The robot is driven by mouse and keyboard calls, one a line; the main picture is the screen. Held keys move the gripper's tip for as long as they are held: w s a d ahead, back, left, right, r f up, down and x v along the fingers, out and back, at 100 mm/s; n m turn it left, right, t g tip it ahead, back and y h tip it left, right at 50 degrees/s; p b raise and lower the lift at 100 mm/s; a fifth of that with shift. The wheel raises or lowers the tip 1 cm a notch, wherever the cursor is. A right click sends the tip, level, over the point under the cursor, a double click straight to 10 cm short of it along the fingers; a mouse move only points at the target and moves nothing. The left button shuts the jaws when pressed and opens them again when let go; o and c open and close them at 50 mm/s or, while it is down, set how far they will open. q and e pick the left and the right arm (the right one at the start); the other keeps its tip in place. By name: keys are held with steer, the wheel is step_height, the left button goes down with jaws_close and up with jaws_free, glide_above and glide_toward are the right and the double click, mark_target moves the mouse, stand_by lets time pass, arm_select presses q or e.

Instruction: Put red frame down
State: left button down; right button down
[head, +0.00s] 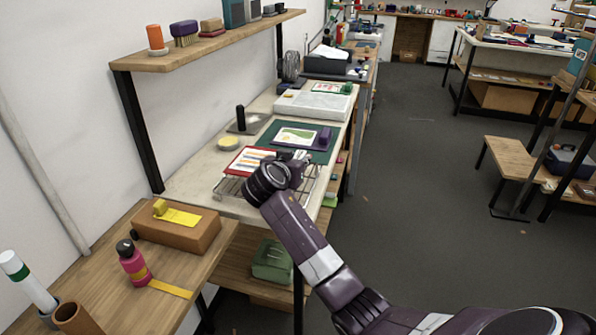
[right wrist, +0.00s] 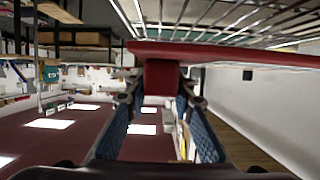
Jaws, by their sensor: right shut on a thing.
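The red frame (head: 247,160) has a pale panel with orange stripes and lies about level over a wire rack (head: 229,190) on the pale bench. My right gripper (head: 296,162) is at the frame's right side; my wrist hides part of the frame and rack. In the right wrist view the frame's red edge (right wrist: 225,54) runs across the top, close to the rack's wires (right wrist: 240,18). A red block (right wrist: 161,78) on the frame sits between my right fingers (right wrist: 160,100), which are shut on it. I cannot tell whether the frame touches the rack. My left gripper is out of view.
Behind the rack, a green mat (head: 262,139) holds a printed sheet (head: 295,137) and a purple block (head: 324,138). A wooden shelf (head: 160,61) overhangs the left side.

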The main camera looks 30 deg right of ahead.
step_height(320, 180, down, 4)
steer(key=shift+f, duration=0.15)
steer(key=c, duration=1.7)
jaws_free()
steer(key=shift+o, duration=0.2)
steer(key=b+v, duration=0.1)
steer(key=v, duration=1.1)
steer(key=shift+a, duration=0.1)
